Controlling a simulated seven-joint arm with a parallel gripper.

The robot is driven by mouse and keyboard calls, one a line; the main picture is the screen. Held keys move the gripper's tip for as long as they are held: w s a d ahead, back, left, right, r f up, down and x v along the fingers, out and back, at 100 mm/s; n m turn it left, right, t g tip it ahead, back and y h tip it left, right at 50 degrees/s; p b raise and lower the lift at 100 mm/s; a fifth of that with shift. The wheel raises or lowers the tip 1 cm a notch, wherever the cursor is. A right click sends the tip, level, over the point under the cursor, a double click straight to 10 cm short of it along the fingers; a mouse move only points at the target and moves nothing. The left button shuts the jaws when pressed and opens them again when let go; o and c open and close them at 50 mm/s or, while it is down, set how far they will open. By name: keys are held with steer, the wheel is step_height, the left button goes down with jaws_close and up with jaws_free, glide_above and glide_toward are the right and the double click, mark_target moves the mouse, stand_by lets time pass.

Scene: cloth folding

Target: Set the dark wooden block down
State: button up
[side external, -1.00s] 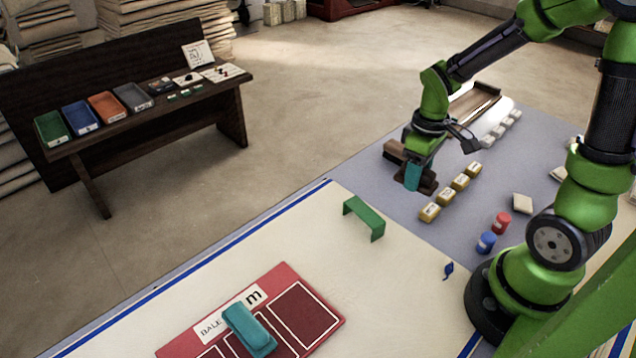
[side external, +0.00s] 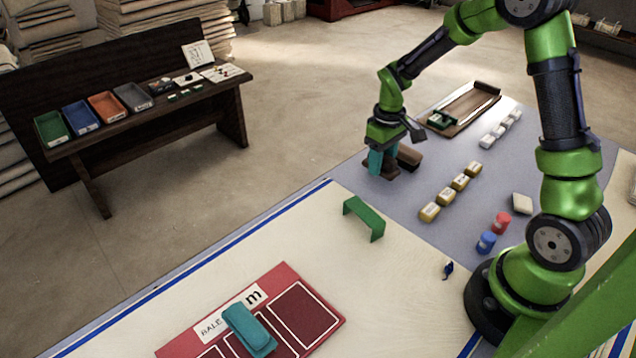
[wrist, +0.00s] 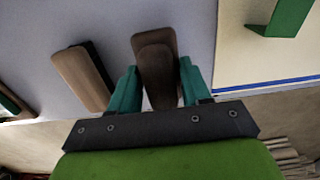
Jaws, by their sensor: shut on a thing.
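The dark wooden block (side external: 378,170) is at the far-left part of the grey mat (side external: 420,180), low under my gripper (side external: 381,163). In the wrist view the dark wooden block (wrist: 156,60) lies between the teal fingers of my gripper (wrist: 158,88), which are shut on it. It has a rounded brown top piece over a wider dark part. I cannot tell whether its underside touches the mat. A second brown block (side external: 408,157) with a dark side rests just right of my gripper; it also shows in the wrist view (wrist: 82,77), apart from the held block.
A row of several yellow blocks (side external: 445,196) lies to the right and nearer. A green bracket (side external: 364,217) stands in front on the cream surface. A wooden tray (side external: 460,112) is behind. The mat's left edge is close to my gripper.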

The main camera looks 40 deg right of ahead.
steer(key=shift+w+d, duration=0.1)
steer(key=shift+w, duration=0.3)
steer(key=shift+w+f, duration=0.2)
steer(key=shift+f, duration=1.6)
steer(key=shift+f, duration=0.15)
steer(key=o, duration=1.2)
steer(key=shift+c, duration=0.2)
